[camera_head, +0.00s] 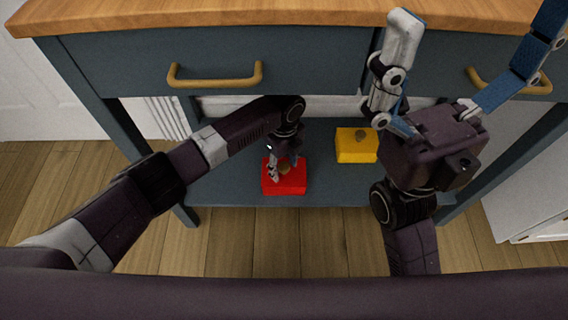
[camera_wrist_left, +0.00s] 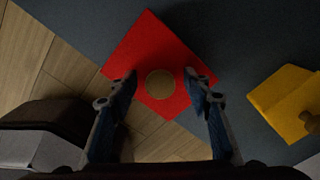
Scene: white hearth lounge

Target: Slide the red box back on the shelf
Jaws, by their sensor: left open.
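The red box (camera_head: 285,185) lies near the front edge of the blue-grey lower shelf (camera_head: 235,190). It has a round tan knob on top. In the left wrist view the red box (camera_wrist_left: 157,50) fills the upper middle, with its knob (camera_wrist_left: 160,84) between the fingers. My left gripper (camera_head: 282,170) is over the box; in the wrist view (camera_wrist_left: 160,88) its fingers are open on either side of the knob, apart from it. My right gripper (camera_head: 435,65) is raised at the right in front of the drawers, its fingers spread wide and empty.
A yellow box (camera_head: 356,146) with a knob sits on the shelf to the right and farther back; it also shows in the left wrist view (camera_wrist_left: 285,100). Blue drawers with brass handles (camera_head: 215,77) and a wooden top (camera_head: 260,14) overhang the shelf. Table legs (camera_head: 125,130) bound the sides.

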